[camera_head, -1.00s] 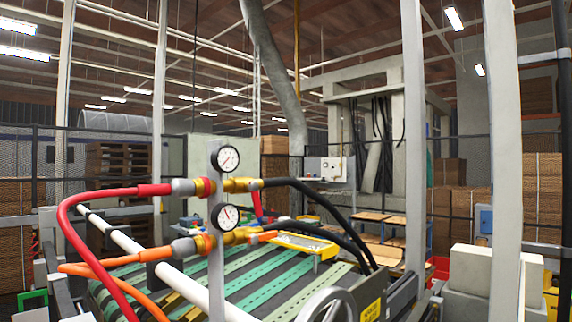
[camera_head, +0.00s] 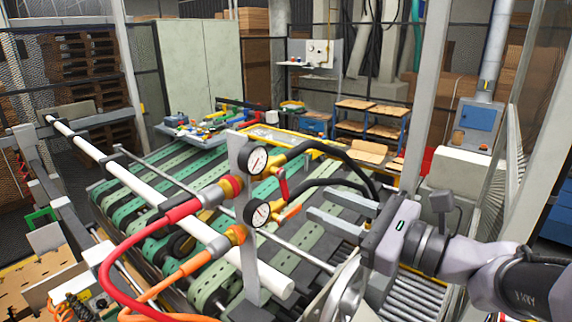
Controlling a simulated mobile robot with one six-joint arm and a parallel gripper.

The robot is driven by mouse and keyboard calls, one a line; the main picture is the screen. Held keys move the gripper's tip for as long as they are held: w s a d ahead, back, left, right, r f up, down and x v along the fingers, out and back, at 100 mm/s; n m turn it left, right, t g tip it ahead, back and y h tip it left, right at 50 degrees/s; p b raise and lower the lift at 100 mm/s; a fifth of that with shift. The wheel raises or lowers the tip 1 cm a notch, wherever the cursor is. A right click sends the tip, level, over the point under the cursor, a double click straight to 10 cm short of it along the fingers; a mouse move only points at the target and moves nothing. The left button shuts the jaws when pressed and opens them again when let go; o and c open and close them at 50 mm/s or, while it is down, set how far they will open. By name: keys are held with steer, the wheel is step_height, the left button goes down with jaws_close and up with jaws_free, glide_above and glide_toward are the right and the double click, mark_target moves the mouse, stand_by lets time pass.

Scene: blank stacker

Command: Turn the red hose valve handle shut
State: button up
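The red valve handle (camera_head: 283,184) is a short red lever on the brass fitting beside the upper gauge (camera_head: 256,160). It hangs roughly downward from the fitting. The red hose (camera_head: 150,230) runs into the left side of this fitting line. An orange handle (camera_head: 293,211) sits lower, beside the lower gauge (camera_head: 257,213), on the orange hose's line. My gripper (camera_head: 315,203) comes in from the right. Its two grey fingers are spread apart and empty, pointing left toward the handles. It appears apart from the red handle; the depth gap is hard to judge.
A grey post (camera_head: 248,265) carries both valves and gauges. Black hoses (camera_head: 345,158) curve right from the valves, just above and behind my gripper. A white roller bar (camera_head: 200,230) and the green-striped conveyor (camera_head: 180,182) lie behind and below. A grey upright (camera_head: 430,90) stands at right.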

mark_target(286, 191)
steer(key=x, duration=0.3)
steer(key=p+x, duration=0.1)
steer(key=x, duration=0.6)
steer(key=shift+a+f+p, duration=0.2)
steer(key=shift+f+p, duration=0.15)
steer(key=shift+p, duration=0.05)
steer(key=shift+w+a+r+p, duration=0.15)
steer(key=shift+w+a+p, duration=0.25)
steer(key=shift+w+a, duration=0.1)
steer(key=shift+w+a+f, duration=0.2)
steer(key=shift+w+a, duration=0.35)
steer(key=shift+a, duration=0.1)
steer(key=shift+s+d+r, duration=0.1)
steer(key=shift+s+d, duration=0.15)
steer(key=shift+d, duration=0.05)
steer(key=c, duration=0.4)
jaws_close()
